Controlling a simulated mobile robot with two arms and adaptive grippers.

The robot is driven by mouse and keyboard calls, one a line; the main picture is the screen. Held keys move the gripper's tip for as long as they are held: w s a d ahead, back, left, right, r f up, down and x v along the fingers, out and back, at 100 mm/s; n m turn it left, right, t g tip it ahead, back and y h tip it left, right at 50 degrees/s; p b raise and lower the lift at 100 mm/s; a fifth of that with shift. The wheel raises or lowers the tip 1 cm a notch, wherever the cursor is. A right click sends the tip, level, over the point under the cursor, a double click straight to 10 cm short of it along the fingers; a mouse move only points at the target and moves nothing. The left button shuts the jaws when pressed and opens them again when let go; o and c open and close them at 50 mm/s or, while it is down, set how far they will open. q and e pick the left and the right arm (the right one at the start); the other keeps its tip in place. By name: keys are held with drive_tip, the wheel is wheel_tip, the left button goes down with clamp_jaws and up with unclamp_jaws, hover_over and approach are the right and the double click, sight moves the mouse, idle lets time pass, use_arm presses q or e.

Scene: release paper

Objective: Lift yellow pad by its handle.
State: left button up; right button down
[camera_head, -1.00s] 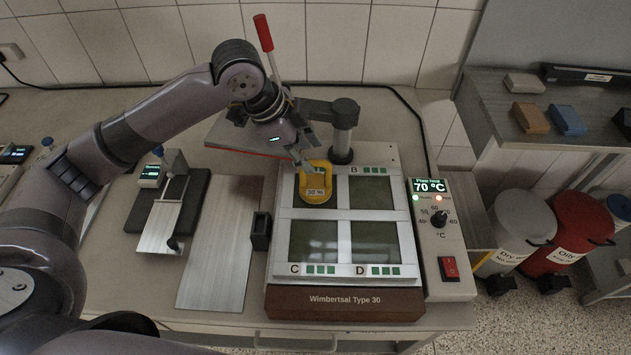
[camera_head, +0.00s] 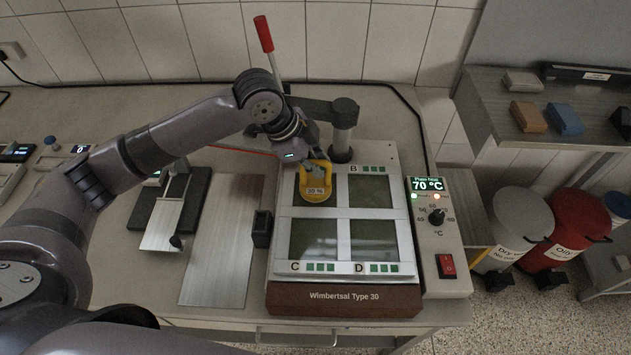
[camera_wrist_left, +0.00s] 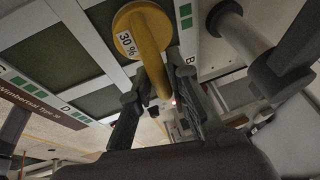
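The yellow pad (camera_head: 316,196), labelled 30 %, sits over the top left plate of the Wimbertsal Type 30 device. Its handle is partly hidden by my left gripper (camera_head: 316,164), which reaches it from the back left. In the left wrist view the round yellow pad (camera_wrist_left: 142,27) is at the top, with its handle running down between my fingers. The fingers of my left gripper (camera_wrist_left: 158,103) are apart, one on each side of the handle, with a gap beside it. My right gripper is not in view.
The hot-plate device (camera_head: 346,297) has a control box (camera_head: 442,255) at its right reading 70 °C. A post (camera_head: 343,130) and a red-handled lever (camera_head: 264,36) stand behind. A small black holder (camera_head: 262,229) and a metal sheet (camera_head: 222,250) lie to the left.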

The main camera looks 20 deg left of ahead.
use_arm(q)
clamp_jaws()
idle(0.5)
drive_tip(key=shift+r, duration=0.15)
